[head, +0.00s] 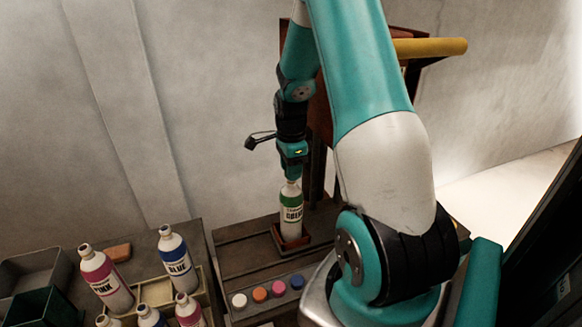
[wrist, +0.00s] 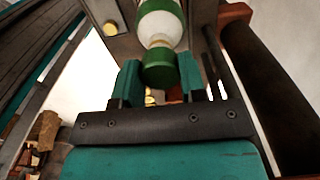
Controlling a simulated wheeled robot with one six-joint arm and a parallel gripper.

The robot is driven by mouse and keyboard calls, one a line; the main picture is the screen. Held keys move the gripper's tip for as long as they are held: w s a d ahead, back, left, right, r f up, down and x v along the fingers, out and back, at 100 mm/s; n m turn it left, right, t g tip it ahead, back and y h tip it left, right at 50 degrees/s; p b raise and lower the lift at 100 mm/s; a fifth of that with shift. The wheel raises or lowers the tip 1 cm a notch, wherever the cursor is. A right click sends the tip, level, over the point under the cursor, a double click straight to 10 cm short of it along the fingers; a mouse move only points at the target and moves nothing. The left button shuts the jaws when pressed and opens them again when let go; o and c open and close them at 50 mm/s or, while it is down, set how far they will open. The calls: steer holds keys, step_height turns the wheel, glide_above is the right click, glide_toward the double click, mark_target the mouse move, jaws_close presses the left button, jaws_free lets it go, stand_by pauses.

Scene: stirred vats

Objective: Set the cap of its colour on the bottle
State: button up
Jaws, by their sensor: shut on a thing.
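The white bottle with a green label (head: 291,208) stands upright in a small reddish-brown holder (head: 292,241) on the bench. My gripper (head: 291,175) is directly above it, pointing down. In the wrist view, my gripper (wrist: 160,80) is shut on a green cap (wrist: 160,68), with a finger on each side. The bottle's green and white body and pale neck (wrist: 157,41) show just beyond the cap, roughly in line with it. The cap is at or very close to the neck; I cannot tell whether it is seated. In the head view the cap is hidden by the fingers.
A row of white (head: 239,300), orange (head: 260,294), pink (head: 279,288) and purple (head: 297,282) caps lies in front of the holder. Pink (head: 106,279) and blue (head: 179,263) bottles stand at left with others. A yellow bar (head: 430,47) juts out behind my arm.

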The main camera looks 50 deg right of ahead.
steer(key=shift+f+b, duration=0.3)
steer(key=shift+f, duration=0.25)
steer(key=o, duration=1)
step_height(320, 180, up, 18)
steer(key=b, duration=0.3)
steer(key=shift+f, duration=0.25)
